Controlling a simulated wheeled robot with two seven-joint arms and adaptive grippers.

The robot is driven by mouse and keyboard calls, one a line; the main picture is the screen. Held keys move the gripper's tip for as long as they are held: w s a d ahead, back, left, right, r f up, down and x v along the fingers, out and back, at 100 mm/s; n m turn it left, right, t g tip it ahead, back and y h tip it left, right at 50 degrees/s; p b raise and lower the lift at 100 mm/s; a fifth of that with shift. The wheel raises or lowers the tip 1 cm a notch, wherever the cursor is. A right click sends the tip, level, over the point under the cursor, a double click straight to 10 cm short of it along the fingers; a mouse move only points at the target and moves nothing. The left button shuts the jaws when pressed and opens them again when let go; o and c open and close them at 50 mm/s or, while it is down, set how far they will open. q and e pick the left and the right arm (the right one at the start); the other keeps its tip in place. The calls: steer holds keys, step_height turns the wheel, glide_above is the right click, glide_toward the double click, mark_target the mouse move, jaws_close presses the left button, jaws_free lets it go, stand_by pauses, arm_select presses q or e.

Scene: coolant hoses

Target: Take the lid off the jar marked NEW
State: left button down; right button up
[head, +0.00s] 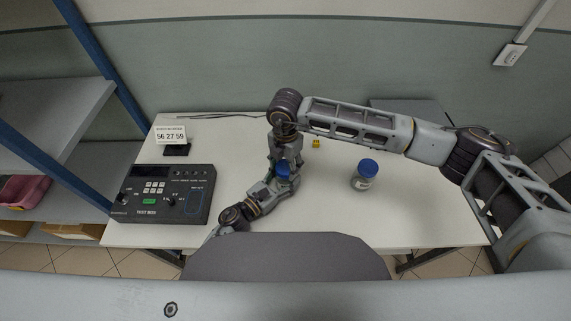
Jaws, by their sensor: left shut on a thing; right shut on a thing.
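A jar with a blue lid (283,168) is between my two grippers left of the table's middle; its body is mostly hidden by them. My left gripper (279,184) comes from the front left and is shut around the jar's body. My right gripper (284,162) reaches down from above and is shut at the blue lid. I cannot tell whether the lid is still seated on the jar. A second jar (361,183) with a blue lid (368,166) stands upright and apart to the right. The writing on its label is too small to read, so I cannot tell which is marked NEW.
A dark test box (163,193) with buttons is at the table's left. A white number card (171,134) on a dark stand is behind it. A small yellow object (316,143) lies behind the jars. The white table (430,205) is clear at the right front.

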steer(key=n, duration=1.2)
steer(key=shift+n, duration=0.4)
steer(key=n, duration=0.6)
steer(key=shift+r, duration=0.1)
steer(key=n, duration=1.2)
steer(key=shift+n, duration=0.4)
steer(key=n, duration=1)
steer(key=shift+n, duration=0.4)
steer(key=n, duration=0.5)
